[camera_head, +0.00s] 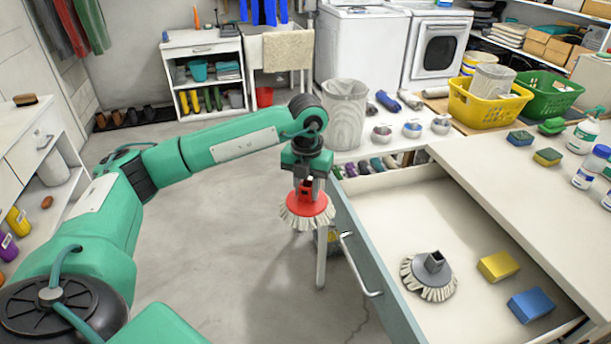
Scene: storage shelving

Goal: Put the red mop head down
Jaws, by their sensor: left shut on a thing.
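The red mop head (308,208) has a round red top with a fringe of pale strands hanging below. My left gripper (307,184) is above it and shut on its top, holding it up in the air. The mop head is just left of the open drawer's front (352,240), in front of it in the picture. A grey mop head (430,276) with pale strands lies inside the drawer. My right gripper is not in view.
The drawer also holds a yellow sponge (498,266) and a blue sponge (531,305); its far part is bare. The white counter (520,185) carries sponges and bottles. A mesh bin (345,112) and a yellow basket (487,108) stand behind. Grey floor (220,230) is open at left.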

